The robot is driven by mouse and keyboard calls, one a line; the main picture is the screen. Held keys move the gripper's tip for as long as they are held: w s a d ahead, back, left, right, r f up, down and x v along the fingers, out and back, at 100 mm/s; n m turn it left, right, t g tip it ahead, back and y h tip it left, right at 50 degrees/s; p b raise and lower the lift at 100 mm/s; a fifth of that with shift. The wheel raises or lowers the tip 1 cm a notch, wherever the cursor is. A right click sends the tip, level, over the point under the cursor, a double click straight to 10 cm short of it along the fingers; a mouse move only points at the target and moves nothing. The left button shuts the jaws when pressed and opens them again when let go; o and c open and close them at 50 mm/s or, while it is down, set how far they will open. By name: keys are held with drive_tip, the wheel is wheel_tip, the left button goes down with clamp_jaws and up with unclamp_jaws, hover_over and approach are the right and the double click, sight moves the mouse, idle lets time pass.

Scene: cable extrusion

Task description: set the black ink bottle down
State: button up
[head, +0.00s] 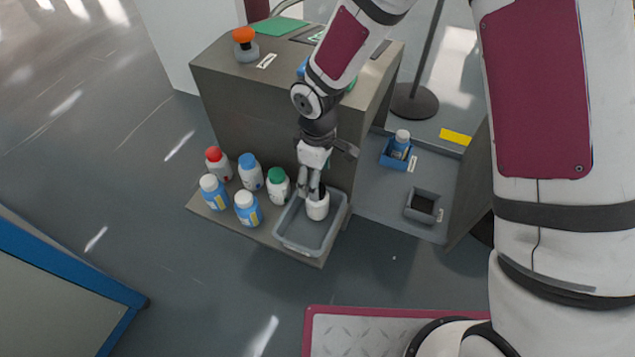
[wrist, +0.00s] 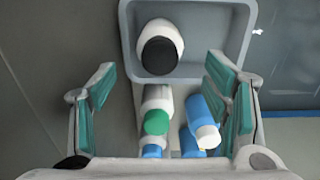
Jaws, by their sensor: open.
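The black ink bottle, white with a black cap, stands in the grey tray (head: 285,238) on the low shelf. In the head view the bottle (head: 317,210) is at the tray's right side, its top partly hidden by my gripper (head: 310,184). In the wrist view the bottle (wrist: 160,47) is seen from above inside the tray (wrist: 240,35), beyond my spread green finger pads. My gripper is open, with nothing between its fingers, just above and beside the bottle. I cannot tell if a finger touches it.
Several bottles stand left of the tray; the green-capped one (head: 278,187) is closest. To the right, a grey surface holds a blue holder (head: 390,160) with a bottle and an empty square holder (head: 424,205).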

drive_tip(key=shift+r+p, duration=0.6)
drive_tip(key=shift+r, duration=1.6)
